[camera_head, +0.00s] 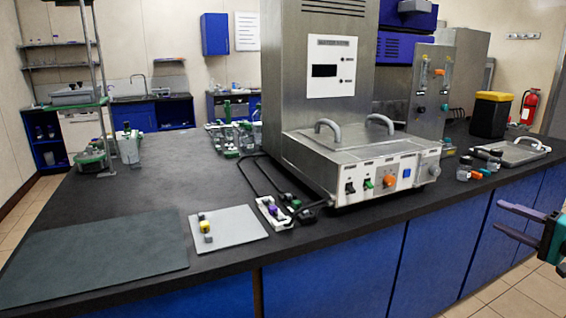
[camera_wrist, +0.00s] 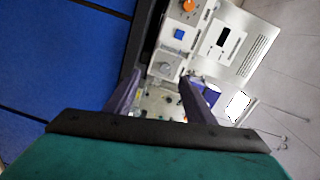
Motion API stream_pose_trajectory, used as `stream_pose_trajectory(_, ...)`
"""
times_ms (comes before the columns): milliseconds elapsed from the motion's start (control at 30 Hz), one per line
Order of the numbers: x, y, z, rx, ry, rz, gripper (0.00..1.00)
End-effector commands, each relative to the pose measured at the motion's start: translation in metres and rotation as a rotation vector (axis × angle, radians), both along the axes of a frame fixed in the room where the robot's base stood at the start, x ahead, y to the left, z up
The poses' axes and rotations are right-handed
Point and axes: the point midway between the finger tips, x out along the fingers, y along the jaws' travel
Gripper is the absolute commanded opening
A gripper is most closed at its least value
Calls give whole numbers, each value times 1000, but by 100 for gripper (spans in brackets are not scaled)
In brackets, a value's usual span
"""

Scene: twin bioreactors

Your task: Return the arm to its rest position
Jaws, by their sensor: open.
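My gripper (camera_head: 511,223) is at the right edge of the head view, in front of the bench's blue cabinets. Its two purple-grey fingers point left and stand apart with nothing between them. In the wrist view the fingers (camera_wrist: 153,97) are also spread and empty. Most of my arm is outside the head view, so its full pose is hidden.
The dark bench top (camera_head: 130,200) carries a steel bioreactor unit (camera_head: 365,165) with knobs and handles. Near the gripper, small jars (camera_head: 464,168) and a metal tray (camera_head: 512,152) stand on the bench's right end. A grey mat (camera_head: 90,258) and white plate (camera_head: 232,223) lie at left.

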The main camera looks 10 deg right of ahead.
Motion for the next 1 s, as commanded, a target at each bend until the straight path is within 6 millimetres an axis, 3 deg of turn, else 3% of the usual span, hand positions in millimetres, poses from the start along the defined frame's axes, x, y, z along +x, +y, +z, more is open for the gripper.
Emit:
stream_pose_trajectory(267,30,28,-40,16,77,38,49)
stream_pose_trajectory(433,54,57,-79,27,153,76,49)
stream_pose_trajectory(733,102,150,-184,26,369,190,49)
stream_pose_trajectory(1000,115,248,-277,-14,576,313,49)
